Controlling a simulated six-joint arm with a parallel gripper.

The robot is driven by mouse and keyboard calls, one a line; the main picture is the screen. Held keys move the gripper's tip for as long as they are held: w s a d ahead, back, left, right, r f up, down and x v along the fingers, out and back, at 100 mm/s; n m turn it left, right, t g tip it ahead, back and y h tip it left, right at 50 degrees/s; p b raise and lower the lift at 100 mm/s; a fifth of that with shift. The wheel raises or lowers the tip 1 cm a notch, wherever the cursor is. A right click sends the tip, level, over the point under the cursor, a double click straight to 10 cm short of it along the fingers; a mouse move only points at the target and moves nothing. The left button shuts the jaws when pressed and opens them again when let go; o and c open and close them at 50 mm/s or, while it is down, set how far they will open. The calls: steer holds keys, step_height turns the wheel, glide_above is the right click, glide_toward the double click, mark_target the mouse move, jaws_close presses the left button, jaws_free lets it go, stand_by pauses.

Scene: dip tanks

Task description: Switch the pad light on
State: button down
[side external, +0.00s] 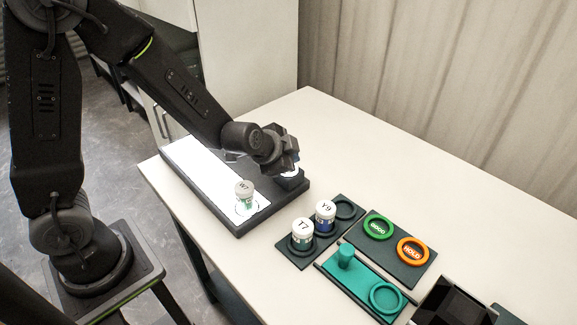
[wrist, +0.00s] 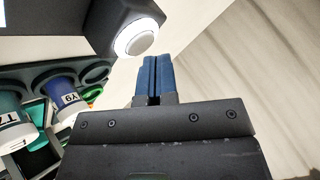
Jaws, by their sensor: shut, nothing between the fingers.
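The light pad (side external: 203,173) lies on the table in the side view, and its panel glows bright white. Its dark housing has a block at the right end, where my gripper (side external: 291,168) is. The wrist view shows a round white button (wrist: 141,40) with a bright ring on this dark block. My gripper's blue fingers (wrist: 152,78) are shut with nothing between them, close below and right of the button in that view. I cannot tell whether they touch it. A jar with a grey lid (side external: 244,190) stands upright on the pad's near right part.
Jars T7 (side external: 302,228) and Y9 (side external: 325,210) stand in a dark rack (side external: 291,256) with one empty ring. A green ring (side external: 378,228) and an orange HOLD ring (side external: 412,251) lie on a dark board. A teal tray (side external: 352,280) and a dark device (side external: 452,305) are nearer.

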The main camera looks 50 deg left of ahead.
steer(key=shift+r, duration=0.1)
steer(key=shift+r, duration=2.95)
steer(key=s+d+r+n+h, duration=0.2)
steer(key=s+d+r+h, duration=0.15)
steer(key=s+r, duration=0.5)
steer(key=s+a+n+g+y, duration=0.1)
steer(key=s+a+n, duration=0.1)
steer(key=s, duration=0.5)
steer(key=s+a+n+g+y, duration=0.1)
steer(key=s+a+n+g, duration=0.1)
steer(key=s, duration=0.5)
steer(key=shift+a+r+n+g, duration=0.25)
steer(key=shift+a+n+g, duration=0.05)
steer(key=shift+a+n, duration=0.6)
